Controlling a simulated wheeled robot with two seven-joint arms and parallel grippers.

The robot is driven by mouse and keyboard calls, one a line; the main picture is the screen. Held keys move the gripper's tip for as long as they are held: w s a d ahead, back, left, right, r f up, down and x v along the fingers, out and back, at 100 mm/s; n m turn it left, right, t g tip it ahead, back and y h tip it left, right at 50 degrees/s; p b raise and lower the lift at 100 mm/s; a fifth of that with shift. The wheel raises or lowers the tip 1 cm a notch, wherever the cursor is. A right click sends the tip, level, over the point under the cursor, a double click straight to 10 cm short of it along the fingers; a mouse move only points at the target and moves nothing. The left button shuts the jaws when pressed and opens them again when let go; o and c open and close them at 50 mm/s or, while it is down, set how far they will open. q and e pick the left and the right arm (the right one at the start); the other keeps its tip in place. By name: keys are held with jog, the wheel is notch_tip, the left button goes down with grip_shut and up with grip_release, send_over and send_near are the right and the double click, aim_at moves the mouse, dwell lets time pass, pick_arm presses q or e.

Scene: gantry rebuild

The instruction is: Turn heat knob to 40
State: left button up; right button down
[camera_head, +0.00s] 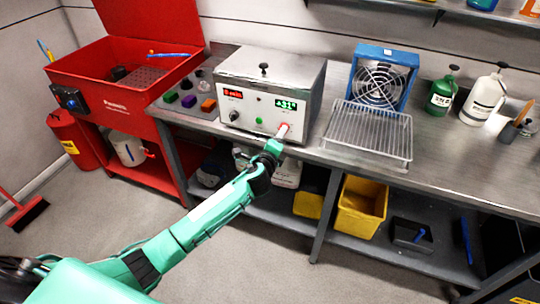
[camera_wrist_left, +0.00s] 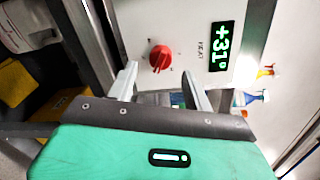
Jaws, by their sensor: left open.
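The heat knob (camera_wrist_left: 160,57) is red and round, on the light front panel beside the word HEAT (camera_wrist_left: 200,48). The green display (camera_wrist_left: 222,46) reads +31°; it also shows on the grey box (camera_head: 271,72) in the head view. My left gripper (camera_wrist_left: 160,73) is open in front of the knob. Its two fingers point at the panel, one on each side of the knob, with the knob just beyond the tips. I cannot tell any contact. In the head view my left gripper (camera_head: 283,132) is at the box's lower right front and mostly hides the knob. My right gripper is not in view.
The box also has a red display (camera_head: 235,94), a black knob (camera_head: 233,115) and a green button (camera_head: 259,120). A wire rack (camera_head: 368,130) and blue fan (camera_head: 383,80) stand close on the right. Bottles stand at far right.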

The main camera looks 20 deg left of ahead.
pick_arm(q)
jog(key=s+b, duration=0.1)
jog(key=s, duration=0.9)
jog(key=shift+s+r, duration=0.25)
jog(key=shift+s, duration=0.1)
